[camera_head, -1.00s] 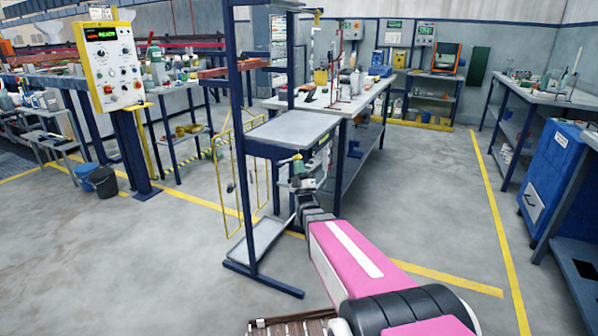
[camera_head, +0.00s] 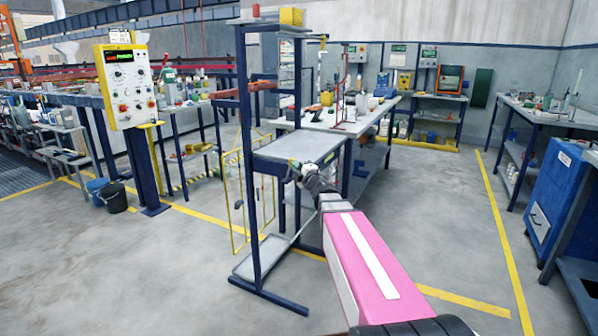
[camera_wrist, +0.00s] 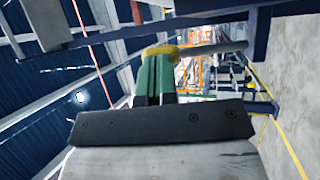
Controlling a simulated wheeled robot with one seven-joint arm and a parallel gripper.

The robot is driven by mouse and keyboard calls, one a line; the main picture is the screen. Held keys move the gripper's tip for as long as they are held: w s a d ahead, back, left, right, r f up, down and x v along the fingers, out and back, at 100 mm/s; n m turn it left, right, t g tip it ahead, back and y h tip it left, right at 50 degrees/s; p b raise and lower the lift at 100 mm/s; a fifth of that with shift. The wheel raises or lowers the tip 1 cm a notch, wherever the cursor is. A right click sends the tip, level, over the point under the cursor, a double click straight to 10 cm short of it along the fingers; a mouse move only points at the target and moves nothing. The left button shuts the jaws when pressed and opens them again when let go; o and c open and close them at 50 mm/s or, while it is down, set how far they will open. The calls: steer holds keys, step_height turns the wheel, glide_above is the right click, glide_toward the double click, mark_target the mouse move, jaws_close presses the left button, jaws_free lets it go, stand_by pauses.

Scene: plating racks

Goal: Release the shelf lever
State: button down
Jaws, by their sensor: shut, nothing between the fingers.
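In the head view the lever is too small or hidden behind my gripper.
The blue rack frame (camera_head: 246,150) has a low tray (camera_head: 262,258) near the floor. A cluttered workbench (camera_head: 345,122) stands behind it. A control panel (camera_head: 125,85) and a black bucket (camera_head: 114,197) are at left, a blue cabinet (camera_head: 556,190) at right. Open floor lies between.

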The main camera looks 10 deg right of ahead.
steer(key=shift+w+a+r+g, duration=0.15)
steer(key=shift+w+a+r, duration=0.25)
steer(key=shift+a, duration=0.15)
steer(key=shift+w+a+r+g, duration=0.15)
steer(key=shift+w+a+r, duration=0.2)
steer(key=shift+a, duration=0.2)
steer(key=shift+w+a, duration=0.1)
stand_by(0.4)
